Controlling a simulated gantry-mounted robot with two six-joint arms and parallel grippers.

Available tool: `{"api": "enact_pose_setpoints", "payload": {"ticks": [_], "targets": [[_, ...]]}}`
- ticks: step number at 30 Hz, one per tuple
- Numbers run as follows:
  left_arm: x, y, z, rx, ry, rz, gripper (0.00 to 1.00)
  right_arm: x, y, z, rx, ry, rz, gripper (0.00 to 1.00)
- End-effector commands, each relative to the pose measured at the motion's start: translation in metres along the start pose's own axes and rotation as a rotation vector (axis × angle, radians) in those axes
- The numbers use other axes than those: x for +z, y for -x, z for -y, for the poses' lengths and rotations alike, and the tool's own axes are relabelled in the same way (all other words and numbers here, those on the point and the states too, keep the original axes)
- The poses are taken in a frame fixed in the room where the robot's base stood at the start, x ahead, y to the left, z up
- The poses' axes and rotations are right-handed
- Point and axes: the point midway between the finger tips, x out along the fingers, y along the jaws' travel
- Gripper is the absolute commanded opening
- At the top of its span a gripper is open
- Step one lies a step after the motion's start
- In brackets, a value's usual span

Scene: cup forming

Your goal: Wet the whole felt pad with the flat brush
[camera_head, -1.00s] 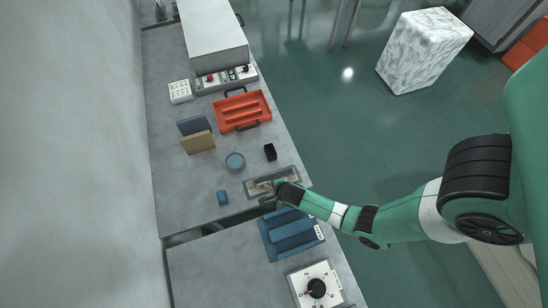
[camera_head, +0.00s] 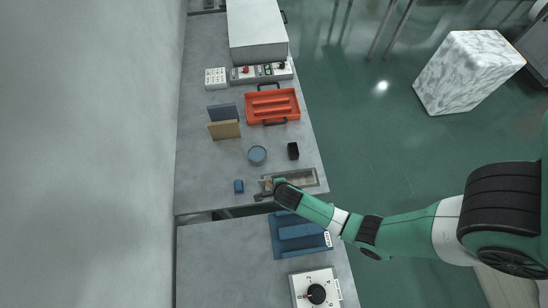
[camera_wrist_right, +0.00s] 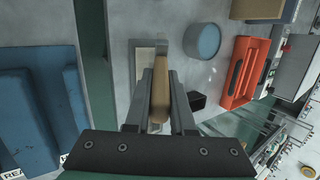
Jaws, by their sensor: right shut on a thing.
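The felt pad (camera_head: 299,180) lies in a shallow grey tray (camera_head: 317,184) near the front right of the far bench. It also shows as a pale strip in the right wrist view (camera_wrist_right: 146,57). My right gripper (camera_head: 268,186) is over the tray's left part. In the right wrist view the right gripper (camera_wrist_right: 160,80) is shut on the wooden handle of the brush (camera_wrist_right: 159,98). The bristles are hidden, so I cannot tell whether they touch the pad. How wet the pad is cannot be told. My left gripper is not in view.
A round blue dish (camera_head: 257,154), a small black block (camera_head: 293,151) and a small blue block (camera_head: 239,186) stand near the tray. A red tray (camera_head: 272,105) and upright panels (camera_head: 224,129) are farther back. A blue mould (camera_head: 299,234) lies across the gap.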

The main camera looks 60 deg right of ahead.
Motion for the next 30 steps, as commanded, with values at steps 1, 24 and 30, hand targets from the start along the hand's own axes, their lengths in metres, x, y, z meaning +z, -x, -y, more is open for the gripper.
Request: {"api": "enact_pose_setpoints", "payload": {"ticks": [1,24,30], "targets": [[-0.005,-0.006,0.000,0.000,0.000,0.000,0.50,0.002,0.008,0.004,0.000,0.001,0.001,0.00],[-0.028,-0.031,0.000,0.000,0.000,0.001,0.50,0.012,0.042,0.024,0.001,0.008,0.005,0.00],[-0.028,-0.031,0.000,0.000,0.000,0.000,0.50,0.012,0.042,0.024,0.001,0.008,0.005,0.00]]}}
